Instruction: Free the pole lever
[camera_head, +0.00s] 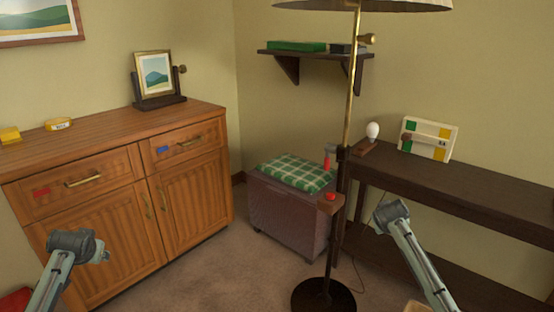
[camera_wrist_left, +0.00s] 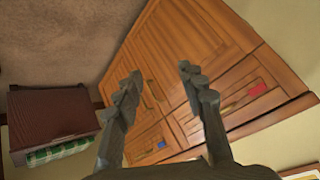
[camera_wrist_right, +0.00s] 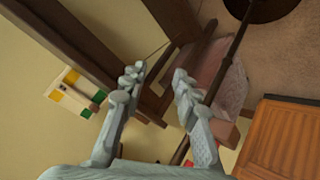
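The floor lamp's pole (camera_head: 349,95) stands upright before the back corner, brass above and dark below. A red lever-like piece (camera_head: 327,163) sits at a dark collar on the pole, and I cannot tell how it is held. Below it a small wooden shelf (camera_head: 328,206) carries a red button (camera_head: 330,196). A brass knob (camera_head: 367,40) sticks out higher up. My left gripper (camera_head: 105,256) is open and empty before the cabinet; its fingers show in the left wrist view (camera_wrist_left: 160,78). My right gripper (camera_head: 380,212) is open and empty, right of the pole; its fingers show in the right wrist view (camera_wrist_right: 157,78).
A wooden cabinet (camera_head: 130,190) stands left. A brown chest (camera_head: 287,212) with a green checked cushion (camera_head: 297,174) is behind the pole. A dark side table (camera_head: 460,193) at right holds a bulb (camera_head: 373,130) and a coloured panel (camera_head: 428,138). The round lamp base (camera_head: 323,295) rests on carpet.

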